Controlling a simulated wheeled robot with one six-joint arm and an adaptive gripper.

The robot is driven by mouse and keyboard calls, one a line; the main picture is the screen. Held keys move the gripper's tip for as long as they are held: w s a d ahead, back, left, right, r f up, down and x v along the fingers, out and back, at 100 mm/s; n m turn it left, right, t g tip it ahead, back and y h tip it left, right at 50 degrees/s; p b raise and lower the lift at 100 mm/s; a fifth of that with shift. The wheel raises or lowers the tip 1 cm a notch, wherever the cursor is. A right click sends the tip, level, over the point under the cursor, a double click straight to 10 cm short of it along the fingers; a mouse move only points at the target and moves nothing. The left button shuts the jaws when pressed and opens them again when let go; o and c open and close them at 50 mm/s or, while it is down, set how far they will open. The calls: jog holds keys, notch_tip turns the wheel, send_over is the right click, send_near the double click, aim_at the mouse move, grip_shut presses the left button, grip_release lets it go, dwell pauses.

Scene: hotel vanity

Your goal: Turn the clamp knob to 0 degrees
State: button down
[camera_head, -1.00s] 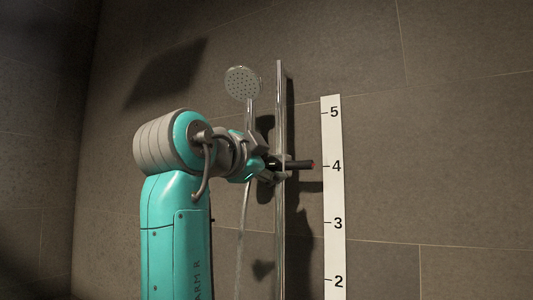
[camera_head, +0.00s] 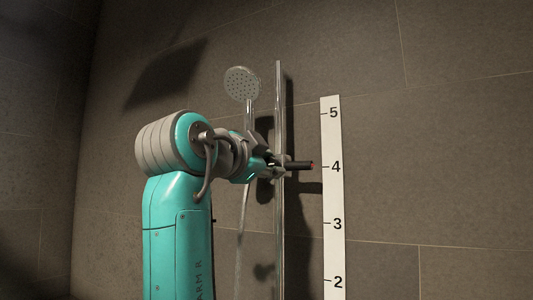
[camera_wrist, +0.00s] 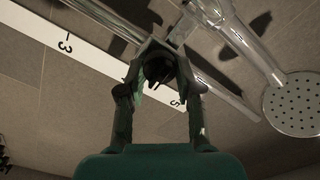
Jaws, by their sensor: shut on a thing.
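The chrome rail (camera_head: 280,110) stands upright on the tiled wall in the head view, with the clamp on it at about the height of the 4 mark. My gripper (camera_head: 268,168) reaches the clamp from the left. In the wrist view its two fingers (camera_wrist: 162,62) close around the dark clamp knob (camera_wrist: 155,76). The fingers hide much of the knob, and its exact angle cannot be read.
The shower head (camera_head: 242,83) hangs above my gripper, and it also shows in the wrist view (camera_wrist: 294,104). Its hose (camera_head: 242,225) runs down left of the rail. A white numbered scale (camera_head: 333,195) is on the wall to the right. Wall right of it is clear.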

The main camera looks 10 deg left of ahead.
jog(key=shift+a+n, duration=0.1)
jog(key=shift+n, duration=8.4)
jog(key=shift+r, duration=0.1)
jog(key=c, duration=0.8)
grip_release()
jog(key=shift+o, duration=0.2)
jog(key=v, duration=1.2)
